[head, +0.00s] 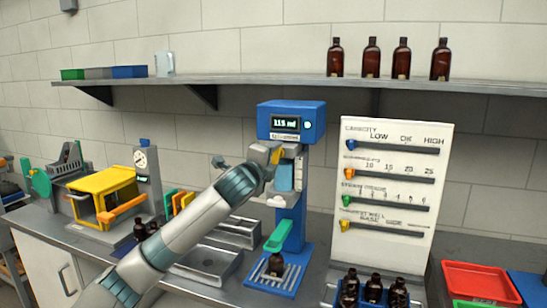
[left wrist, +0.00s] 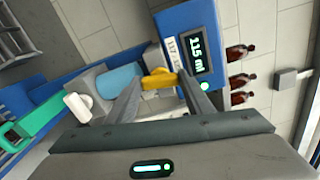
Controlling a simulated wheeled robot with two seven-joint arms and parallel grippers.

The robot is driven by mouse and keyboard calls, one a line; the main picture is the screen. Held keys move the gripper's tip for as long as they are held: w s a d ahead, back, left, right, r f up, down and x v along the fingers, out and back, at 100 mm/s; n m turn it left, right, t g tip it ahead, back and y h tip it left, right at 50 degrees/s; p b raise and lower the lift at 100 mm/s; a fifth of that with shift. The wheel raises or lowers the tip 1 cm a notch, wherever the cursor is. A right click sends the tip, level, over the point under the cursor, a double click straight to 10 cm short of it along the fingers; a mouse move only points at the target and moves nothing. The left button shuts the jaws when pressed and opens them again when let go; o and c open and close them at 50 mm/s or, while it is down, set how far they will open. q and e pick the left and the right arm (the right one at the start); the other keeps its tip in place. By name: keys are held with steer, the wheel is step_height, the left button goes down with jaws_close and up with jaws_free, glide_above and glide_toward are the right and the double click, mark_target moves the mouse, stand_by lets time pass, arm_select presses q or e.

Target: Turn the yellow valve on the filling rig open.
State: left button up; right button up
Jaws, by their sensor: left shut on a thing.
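The blue filling rig (head: 291,108) stands on the counter, its display reading 115 ml. Its yellow valve (head: 276,156) is on the front just below the display head. In the left wrist view the yellow valve (left wrist: 159,79) lies between the fingertips of my left gripper (left wrist: 155,84), which is shut on it. In the head view my left gripper (head: 262,157) reaches the rig from the left and partly hides the valve. An amber bottle (head: 275,264) stands on the rig's slatted base, under the green spout part (head: 278,236). My right gripper is not in view.
A white slider board (head: 392,190) stands right of the rig, with several amber bottles (head: 373,289) in front. A red tray (head: 481,283) is at far right. A shelf (head: 230,81) runs above.

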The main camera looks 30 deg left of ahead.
arm_select(q)
steer(key=shift+n, duration=0.8)
steer(key=o, duration=1.1)
steer(key=shift+c, duration=0.2)
steer(key=b+v, duration=0.5)
steer(key=v, duration=1.2)
steer(key=shift+s+b, duration=0.25)
steer(key=shift+b, duration=0.05)
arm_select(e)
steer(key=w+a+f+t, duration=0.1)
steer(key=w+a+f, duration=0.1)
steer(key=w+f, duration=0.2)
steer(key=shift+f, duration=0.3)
arm_select(q)
steer(key=shift+a+f, duration=0.1)
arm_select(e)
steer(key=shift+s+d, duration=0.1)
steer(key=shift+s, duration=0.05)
